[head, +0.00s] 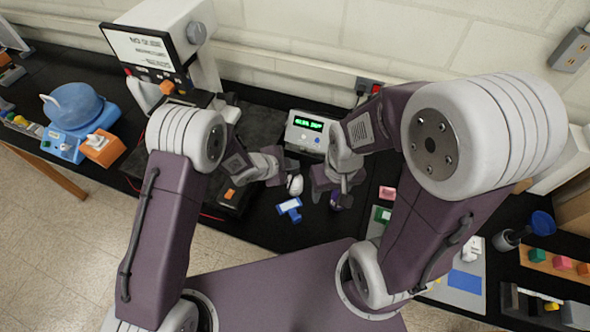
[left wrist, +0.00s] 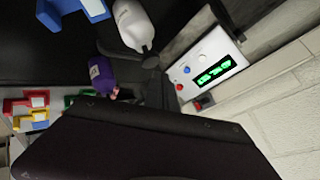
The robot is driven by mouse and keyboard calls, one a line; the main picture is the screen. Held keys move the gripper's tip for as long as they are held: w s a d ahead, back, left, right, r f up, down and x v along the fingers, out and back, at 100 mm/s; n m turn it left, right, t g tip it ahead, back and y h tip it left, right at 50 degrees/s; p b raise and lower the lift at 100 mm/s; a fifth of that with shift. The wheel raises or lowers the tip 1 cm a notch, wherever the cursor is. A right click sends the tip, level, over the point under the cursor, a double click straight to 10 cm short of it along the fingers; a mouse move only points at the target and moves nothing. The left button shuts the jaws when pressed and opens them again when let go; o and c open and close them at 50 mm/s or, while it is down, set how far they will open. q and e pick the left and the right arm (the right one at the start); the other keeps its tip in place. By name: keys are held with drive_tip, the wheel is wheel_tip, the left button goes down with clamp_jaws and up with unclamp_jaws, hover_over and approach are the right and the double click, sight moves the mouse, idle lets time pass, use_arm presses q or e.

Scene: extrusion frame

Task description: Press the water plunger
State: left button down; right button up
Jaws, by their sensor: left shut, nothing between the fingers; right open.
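No part is clearly recognisable as the water plunger. A white box with a green display (head: 308,132) stands at the back of the black bench. The left wrist view shows its face (left wrist: 212,68) with a red and a blue button. My left gripper (head: 284,166) is shut and empty, in front of this box. A white bottle (head: 295,185) is close to its fingers; it also shows in the left wrist view (left wrist: 133,24). My right gripper (head: 331,188) is open, to the right, above a purple bottle (head: 336,202), also in the left wrist view (left wrist: 102,74). Contact cannot be told.
A blue piece (head: 289,209) lies in front of the white bottle. A large white machine (head: 150,50) stands back left. A blue rounded device (head: 77,106) and an orange block (head: 102,148) are at left. Trays and coloured blocks (head: 540,256) are at right.

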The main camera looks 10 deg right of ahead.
sight(293, 172)
idle(0.3)
use_arm(q)
drive_tip(key=shift+f+b, duration=0.4)
drive_tip(key=shift+b, duration=0.05)
drive_tip(key=shift+f+b, duration=0.8)
drive_tip(key=shift+f, duration=0.1)
idle(0.7)
drive_tip(key=shift+r, duration=0.1)
drive_tip(key=shift+r+p, duration=1)
drive_tip(key=shift+r, duration=0.2)
wheel_tip(293, 172, up, 5)
drive_tip(key=p, duration=0.4)
drive_tip(key=shift+r, duration=0.1)
